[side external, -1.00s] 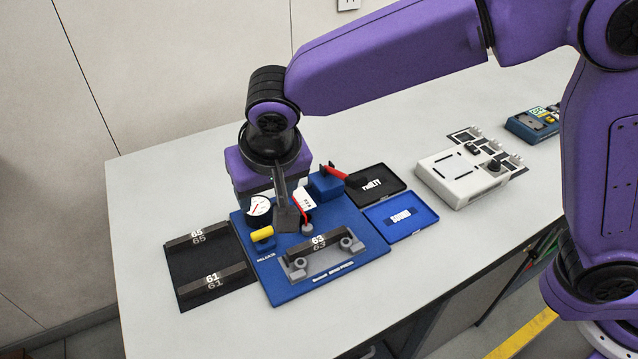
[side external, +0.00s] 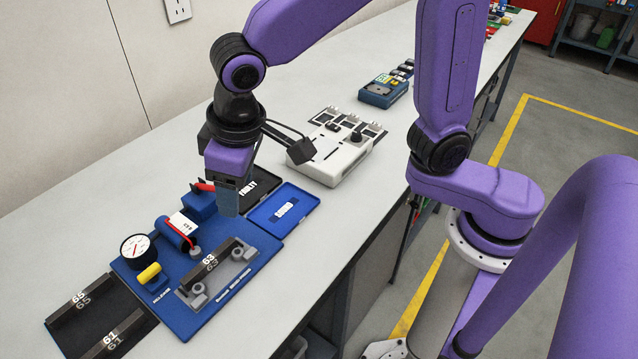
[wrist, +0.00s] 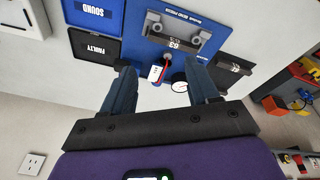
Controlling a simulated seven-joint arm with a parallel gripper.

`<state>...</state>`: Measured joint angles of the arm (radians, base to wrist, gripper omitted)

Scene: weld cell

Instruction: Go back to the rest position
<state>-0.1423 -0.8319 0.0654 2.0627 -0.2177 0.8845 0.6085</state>
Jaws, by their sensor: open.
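My gripper (side external: 229,190) is open and empty, raised above the blue test fixture (side external: 163,285) near its back right side. In the wrist view my gripper's two fingers (wrist: 162,88) stand wide apart, with the fixture beyond them. On the fixture, a dark bar marked 63 (side external: 211,262) lies across a grey cradle. A round gauge (side external: 135,249), a yellow handle (side external: 149,273) and a blue cylinder with a white tag (side external: 177,232) also sit on it. A red lever (side external: 204,186) is partly hidden behind my gripper.
A black tray marked FAULTY (side external: 262,187) and a blue tray marked SOUND (side external: 302,204) lie to the right, both empty. A black mat (side external: 125,343) holds bars 65 (side external: 80,305) and 61 (side external: 110,338). A white device (side external: 345,160) stands behind.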

